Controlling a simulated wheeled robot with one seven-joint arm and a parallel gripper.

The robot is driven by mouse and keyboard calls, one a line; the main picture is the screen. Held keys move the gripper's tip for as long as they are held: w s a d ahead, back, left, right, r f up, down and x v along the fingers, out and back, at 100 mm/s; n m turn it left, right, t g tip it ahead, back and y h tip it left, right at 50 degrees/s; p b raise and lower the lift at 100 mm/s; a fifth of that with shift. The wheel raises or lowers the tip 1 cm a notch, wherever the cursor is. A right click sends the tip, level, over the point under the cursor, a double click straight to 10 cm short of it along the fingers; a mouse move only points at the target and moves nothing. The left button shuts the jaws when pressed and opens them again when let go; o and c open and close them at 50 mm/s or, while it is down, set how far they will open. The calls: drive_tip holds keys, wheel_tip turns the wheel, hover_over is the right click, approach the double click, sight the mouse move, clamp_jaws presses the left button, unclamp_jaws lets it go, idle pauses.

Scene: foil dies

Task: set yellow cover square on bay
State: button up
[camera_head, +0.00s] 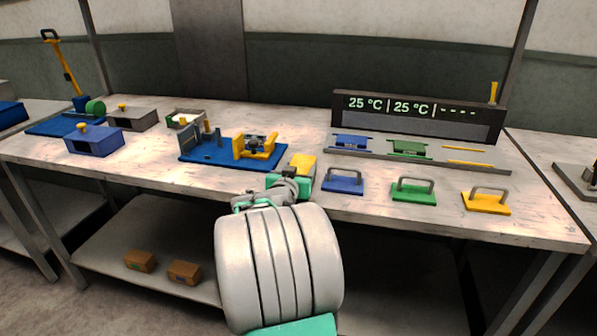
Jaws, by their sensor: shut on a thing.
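The yellow cover (486,201) is a flat plate with a grey arched handle. It lies on the bench near the front edge, at the right end of a row of three covers. The bay with yellow strips (467,156) is behind it, at the right end of the grey rail, and looks bare. My gripper (299,178) is left of the covers, over the front of the bench, well apart from the yellow cover. It is shut on a small yellow block (303,163). My wrist hides its fingers in part.
A blue cover (343,183) and a green cover (413,192) lie left of the yellow one. Blue (351,142) and green (408,149) pieces sit on the rail before a display (418,117) reading 25 °C, 25 °C and dashes. A blue fixture (215,150) stands left.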

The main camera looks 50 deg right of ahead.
drive_tip(key=shift+r, duration=0.1)
drive_tip(key=shift+f+b, duration=0.25)
drive_tip(key=shift+b, duration=0.05)
drive_tip(key=o, duration=1.4)
drive_tip(key=shift+r, duration=0.1)
